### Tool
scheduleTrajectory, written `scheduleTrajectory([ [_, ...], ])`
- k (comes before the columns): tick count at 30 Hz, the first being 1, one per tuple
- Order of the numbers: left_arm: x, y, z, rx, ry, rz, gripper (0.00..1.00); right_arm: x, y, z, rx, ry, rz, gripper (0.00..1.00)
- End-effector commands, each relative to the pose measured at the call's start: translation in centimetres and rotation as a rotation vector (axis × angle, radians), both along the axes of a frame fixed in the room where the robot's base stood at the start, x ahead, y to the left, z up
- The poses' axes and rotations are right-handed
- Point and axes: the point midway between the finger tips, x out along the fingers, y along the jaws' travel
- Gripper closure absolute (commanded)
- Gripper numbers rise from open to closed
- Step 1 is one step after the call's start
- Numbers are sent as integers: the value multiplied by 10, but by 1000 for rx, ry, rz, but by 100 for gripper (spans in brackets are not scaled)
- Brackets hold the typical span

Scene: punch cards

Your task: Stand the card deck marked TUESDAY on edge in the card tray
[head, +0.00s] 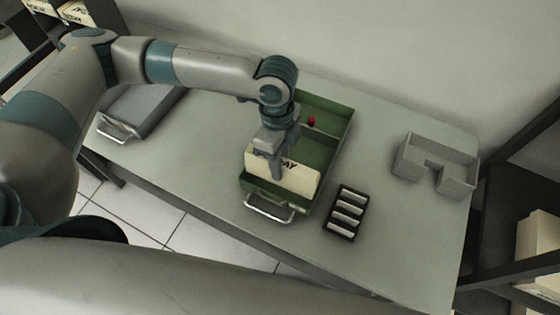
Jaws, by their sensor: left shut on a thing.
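A cream card deck (299,180) with dark lettering stands upright on its long edge inside the front part of the green card tray (331,105). My left gripper (277,172) points down over the tray and is shut on the deck. Whether the deck's lower edge touches the tray floor is hidden. My right gripper is not in view.
A red knob (311,121) shows inside the tray, behind the deck. A black rack with pale slots (346,212) lies right of the tray, a grey open box (436,165) farther right. A grey case (142,108) lies at left. Shelves flank the table.

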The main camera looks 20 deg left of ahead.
Motion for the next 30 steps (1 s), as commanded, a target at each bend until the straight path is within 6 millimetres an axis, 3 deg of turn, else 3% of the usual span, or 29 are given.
scheduleTrajectory([
  [18, 0, 0, -32, -1, -1, -1, 100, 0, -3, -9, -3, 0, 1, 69],
  [30, 0, 0, -38, 0, -1, -1, 100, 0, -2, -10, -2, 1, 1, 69],
])
